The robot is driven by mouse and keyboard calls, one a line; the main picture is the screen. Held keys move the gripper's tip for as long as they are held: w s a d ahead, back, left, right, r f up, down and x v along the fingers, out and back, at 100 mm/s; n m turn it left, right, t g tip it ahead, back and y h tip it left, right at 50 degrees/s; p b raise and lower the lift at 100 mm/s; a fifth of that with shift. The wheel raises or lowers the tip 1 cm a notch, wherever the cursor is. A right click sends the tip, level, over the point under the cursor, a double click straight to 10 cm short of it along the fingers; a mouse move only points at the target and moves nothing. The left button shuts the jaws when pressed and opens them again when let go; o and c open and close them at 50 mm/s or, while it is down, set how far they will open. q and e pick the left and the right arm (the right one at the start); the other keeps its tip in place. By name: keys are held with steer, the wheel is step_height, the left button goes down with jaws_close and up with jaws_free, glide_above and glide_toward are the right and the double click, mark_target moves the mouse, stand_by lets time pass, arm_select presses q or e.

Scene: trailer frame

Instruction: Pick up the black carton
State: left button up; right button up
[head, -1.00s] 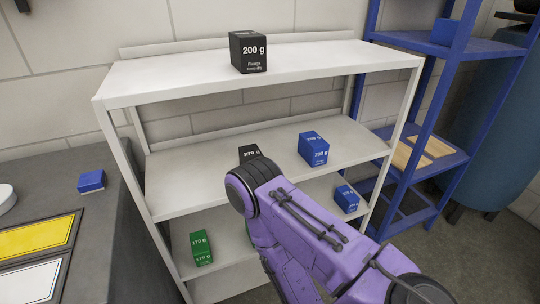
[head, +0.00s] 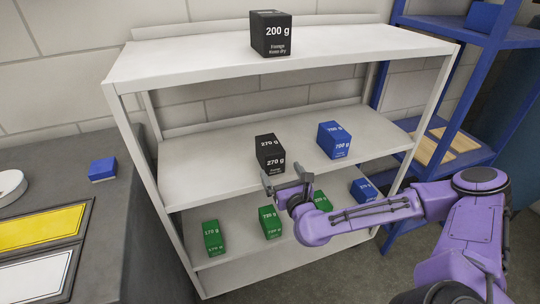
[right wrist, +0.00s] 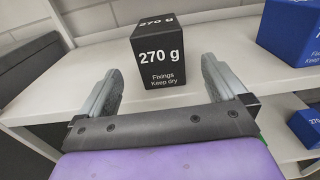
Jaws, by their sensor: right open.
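A black carton marked 270 g (head: 270,152) stands upright on the middle shelf of the white rack. It also shows in the right wrist view (right wrist: 160,52), straight ahead between the fingers. My right gripper (head: 285,182) is open and empty, just in front of this carton near the middle shelf's front edge. In the right wrist view its fingers (right wrist: 158,85) are spread on either side of the carton's lower part, on the near side of it. A second black carton, marked 200 g (head: 271,34), stands on the top shelf. My left gripper is not in view.
A blue carton (head: 334,140) stands right of the 270 g carton on the middle shelf (head: 200,165). Green cartons (head: 212,238) and a small blue one (head: 363,190) are on the lower shelf. A grey counter (head: 110,210) is at left, a blue rack (head: 480,40) at right.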

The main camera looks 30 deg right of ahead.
mark_target(270, 150)
steer(key=x, duration=0.3)
steer(key=p+x, duration=0.1)
steer(key=x, duration=0.2)
steer(key=r+p+x, duration=0.1)
steer(key=x, duration=0.2)
steer(key=shift+w+d+r, duration=0.1)
steer(key=shift+w, duration=0.2)
steer(key=shift+w+d, duration=0.1)
steer(key=shift+w, duration=0.35)
steer(key=c, duration=1.2)
